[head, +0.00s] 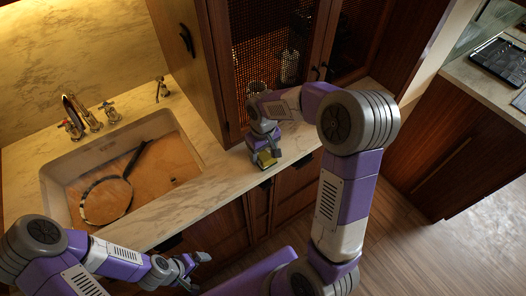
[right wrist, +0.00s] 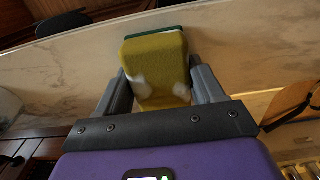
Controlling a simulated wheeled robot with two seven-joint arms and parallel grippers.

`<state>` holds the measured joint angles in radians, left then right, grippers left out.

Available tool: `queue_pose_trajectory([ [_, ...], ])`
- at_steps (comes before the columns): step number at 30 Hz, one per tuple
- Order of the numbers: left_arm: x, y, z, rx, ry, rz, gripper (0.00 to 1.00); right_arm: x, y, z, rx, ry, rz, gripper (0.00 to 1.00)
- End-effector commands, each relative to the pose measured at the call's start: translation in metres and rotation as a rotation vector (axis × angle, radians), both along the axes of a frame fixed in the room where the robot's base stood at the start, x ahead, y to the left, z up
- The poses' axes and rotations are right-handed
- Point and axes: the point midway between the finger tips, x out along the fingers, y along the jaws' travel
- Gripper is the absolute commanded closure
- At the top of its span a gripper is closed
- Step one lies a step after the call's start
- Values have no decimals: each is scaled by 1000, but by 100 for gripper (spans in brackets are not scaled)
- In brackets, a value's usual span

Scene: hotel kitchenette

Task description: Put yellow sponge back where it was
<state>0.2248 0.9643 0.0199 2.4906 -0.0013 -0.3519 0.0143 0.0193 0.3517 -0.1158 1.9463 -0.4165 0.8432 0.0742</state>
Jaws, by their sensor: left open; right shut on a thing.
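The yellow sponge (right wrist: 155,62), with a dark green layer along its far edge, is between the fingers of my right gripper (right wrist: 155,88) in the right wrist view. In the head view the sponge (head: 266,159) shows at the tip of my right gripper (head: 268,154), at the front part of the marble counter to the right of the sink. I cannot tell whether the sponge touches the counter. My left gripper (head: 192,264) is open and empty, low in front of the counter's front edge.
The sink (head: 190,167) holds a pan (head: 107,200) with a dark handle. A faucet (head: 80,113) stands behind it. A mesh-fronted cabinet (head: 262,45) rises behind my right gripper. The marble counter (head: 218,172) between sink and gripper is clear.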

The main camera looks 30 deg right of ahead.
Motion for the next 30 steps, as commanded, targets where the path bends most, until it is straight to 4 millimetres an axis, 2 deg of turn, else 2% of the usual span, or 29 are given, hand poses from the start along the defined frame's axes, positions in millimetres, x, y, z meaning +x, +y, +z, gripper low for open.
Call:
queue_pose_trajectory([
  [1, 0, 0, -1, 0, 0, 0, 0, 0, 0, -2, 0, 1, 0, 29],
  [6, 0, 0, -1, 0, 0, 0, 0, 0, 0, -1, 0, 1, 0, 7],
  [14, 0, 0, 0, 0, 0, 0, 0, 0, 0, 0, 0, 1, 0, 7],
  [17, 0, 0, 4, 0, 0, 0, 0, 0, 0, 6, 0, 0, 0, 7],
  [20, 0, 0, 6, 0, 0, 0, 0, 1, 0, 21, -1, -4, 0, 7],
  [30, 0, 0, 21, 0, 0, 0, 0, 0, 0, 94, -1, -3, 1, 7],
])
